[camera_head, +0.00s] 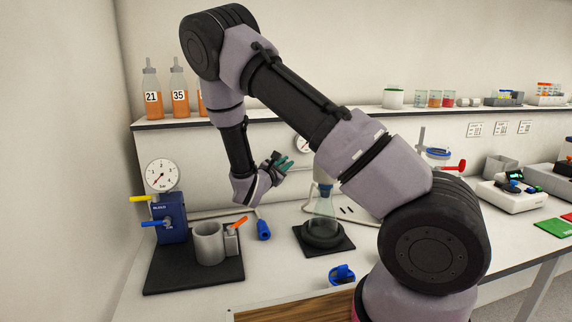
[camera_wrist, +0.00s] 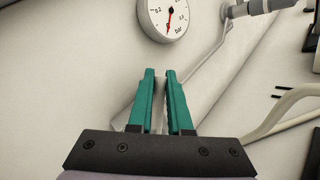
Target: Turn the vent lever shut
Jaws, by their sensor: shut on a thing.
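My gripper (camera_head: 283,163) is in mid-air above the bench, in front of the back wall, with its green fingers pointing right in the head view. In the wrist view the fingers (camera_wrist: 160,76) are close together with a narrow pale strip between them; what they hold is too hidden to name. I cannot tell which lever is the vent lever. A blue box (camera_head: 172,217) at the left carries a yellow lever (camera_head: 139,199) and a blue lever (camera_head: 152,224). A small valve beside the grey cup has an orange lever (camera_head: 239,222). A red lever (camera_head: 456,166) is at the right.
A grey cup (camera_head: 208,243) stands on a black mat (camera_head: 165,281). A flask (camera_head: 325,208) stands on another dark mat near the middle. A round gauge (camera_wrist: 165,16) is on the wall beyond my fingers. A shelf (camera_head: 170,125) with bottles runs along the wall.

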